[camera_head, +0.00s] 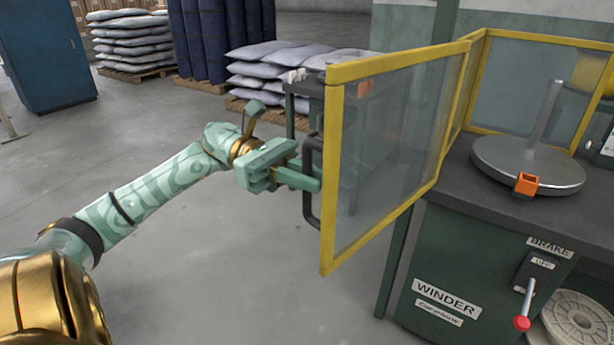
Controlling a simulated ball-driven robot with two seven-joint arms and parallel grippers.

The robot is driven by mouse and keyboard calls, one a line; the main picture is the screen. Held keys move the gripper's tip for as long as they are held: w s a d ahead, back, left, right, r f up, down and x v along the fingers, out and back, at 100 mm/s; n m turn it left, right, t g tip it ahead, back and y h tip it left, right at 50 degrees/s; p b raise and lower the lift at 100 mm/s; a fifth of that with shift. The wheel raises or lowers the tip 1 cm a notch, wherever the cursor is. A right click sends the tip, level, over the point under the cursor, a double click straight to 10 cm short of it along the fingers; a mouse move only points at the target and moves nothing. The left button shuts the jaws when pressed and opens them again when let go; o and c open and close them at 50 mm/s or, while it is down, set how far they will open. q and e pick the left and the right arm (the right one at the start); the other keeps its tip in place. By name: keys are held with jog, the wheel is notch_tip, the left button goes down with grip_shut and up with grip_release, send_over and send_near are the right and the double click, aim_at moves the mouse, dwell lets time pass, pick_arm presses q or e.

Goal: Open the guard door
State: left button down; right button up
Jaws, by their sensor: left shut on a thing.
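The guard door (385,150) is a clear panel in a yellow frame. It stands out past the left edge of the winder bench (450,195), its free edge toward me and over the floor. A dark bar handle (307,207) is on its free edge. My left gripper (308,178) reaches in from the left and is shut on the handle; the frame and handle partly hide its fingertips. My right gripper is out of view.
On the bench sits a round metal turntable (530,165) with an upright spindle and an orange block (526,184). A red-tipped brake lever (523,320) sticks out of the bench front. Sacks on pallets (290,65) and a blue cabinet (45,50) stand behind.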

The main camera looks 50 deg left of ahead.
pick_arm(q)
jog(key=c, duration=1.5)
grip_release()
